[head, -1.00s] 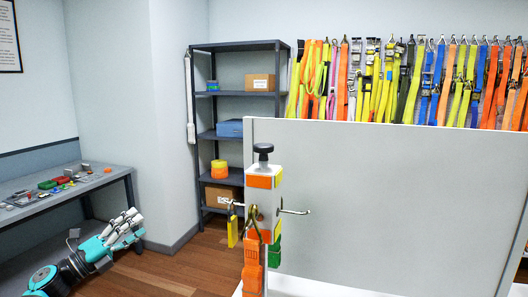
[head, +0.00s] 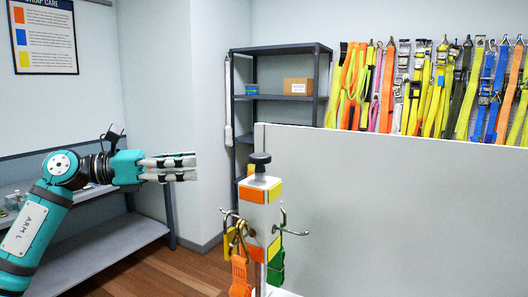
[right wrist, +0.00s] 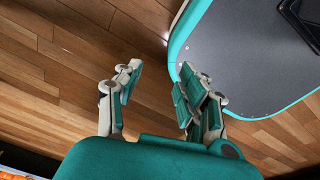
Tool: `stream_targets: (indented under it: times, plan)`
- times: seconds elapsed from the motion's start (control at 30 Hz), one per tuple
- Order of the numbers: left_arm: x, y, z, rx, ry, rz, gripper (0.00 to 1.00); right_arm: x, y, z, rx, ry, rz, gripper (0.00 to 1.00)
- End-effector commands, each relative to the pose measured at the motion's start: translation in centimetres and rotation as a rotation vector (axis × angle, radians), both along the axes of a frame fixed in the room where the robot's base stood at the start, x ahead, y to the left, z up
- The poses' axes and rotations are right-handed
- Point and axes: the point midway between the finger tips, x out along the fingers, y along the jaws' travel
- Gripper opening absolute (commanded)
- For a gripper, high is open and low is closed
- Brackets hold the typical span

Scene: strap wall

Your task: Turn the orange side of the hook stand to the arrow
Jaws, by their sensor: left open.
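The hook stand (head: 262,217) is a white square post with a black knob (head: 260,160) on top, at lower centre of the head view. Its orange side (head: 252,194) faces front-left and its yellow side (head: 275,191) faces front-right. An orange strap (head: 240,276), a yellow strap and a green strap (head: 276,268) hang from its hooks. No arrow can be made out. My left gripper (head: 185,167) is open and empty, left of the post at about knob height in the picture, apart from it. My right gripper (right wrist: 158,92) is open and empty above the wooden floor.
A pale panel (head: 400,205) stands behind and right of the post. A dark shelf (head: 281,112) with boxes stands behind. A grey bench (head: 110,258) runs along the left wall. Straps (head: 430,90) hang on the back wall.

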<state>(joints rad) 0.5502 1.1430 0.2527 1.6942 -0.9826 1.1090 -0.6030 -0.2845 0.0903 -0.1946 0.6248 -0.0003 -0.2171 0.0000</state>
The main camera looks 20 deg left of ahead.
Motion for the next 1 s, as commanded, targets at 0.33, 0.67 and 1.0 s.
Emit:
stream_targets:
  times: [0.33,0.67,1.0]
  plan:
    - [5.0,-6.0,0.8,-0.006,0.001,-0.005,0.67,-3.5,1.8,4.8,0.020,0.050,0.007,0.40]
    - [8.8,-10.3,0.5,-0.006,0.002,-0.003,0.67,-0.5,-0.3,7.7,-0.004,0.005,-0.001,0.40]
    - [9.7,-11.2,0.1,-0.003,0.002,-0.001,0.67,-1.8,1.7,7.9,0.019,0.026,0.000,0.40]
